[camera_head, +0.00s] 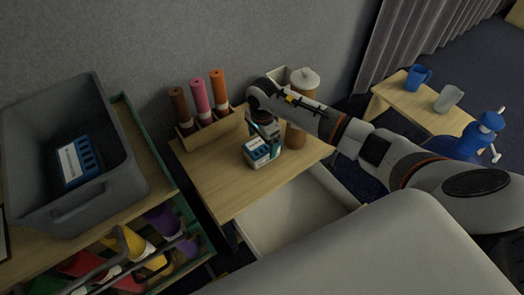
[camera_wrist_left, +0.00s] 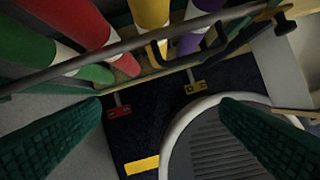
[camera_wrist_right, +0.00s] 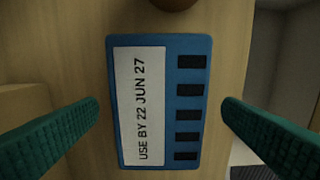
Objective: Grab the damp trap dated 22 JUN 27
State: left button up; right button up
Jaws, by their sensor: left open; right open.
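A blue and white damp trap (camera_head: 262,152) stands on the small wooden table. In the right wrist view the damp trap (camera_wrist_right: 143,110) fills the middle, and its white label reads USE BY 22 JUN 27, with several dark slots beside it. My right gripper (camera_wrist_right: 160,106) is open, with one finger on either side of the trap and visible gaps to it. In the head view my right gripper (camera_head: 264,130) is just above the trap and partly hidden by its own wrist. My left gripper (camera_wrist_left: 161,104) is open and empty, near the coloured rolls.
A grey bin (camera_head: 125,170) at left holds another blue and white box (camera_head: 78,160), its date unreadable. A white open drawer (camera_head: 290,218) lies below the table front.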

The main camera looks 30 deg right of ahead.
jog(key=shift+f, duration=1.35)
pick_arm(q)
jog(key=shift+w+d+t, duration=0.2)
jog(key=shift+w+t, duration=0.2)
jog(key=shift+w, duration=0.4)
pick_arm(e)
jog(key=shift+w+r, duration=0.1)
jog(key=shift+r, duration=0.05)
jog(key=c, duration=1.3)
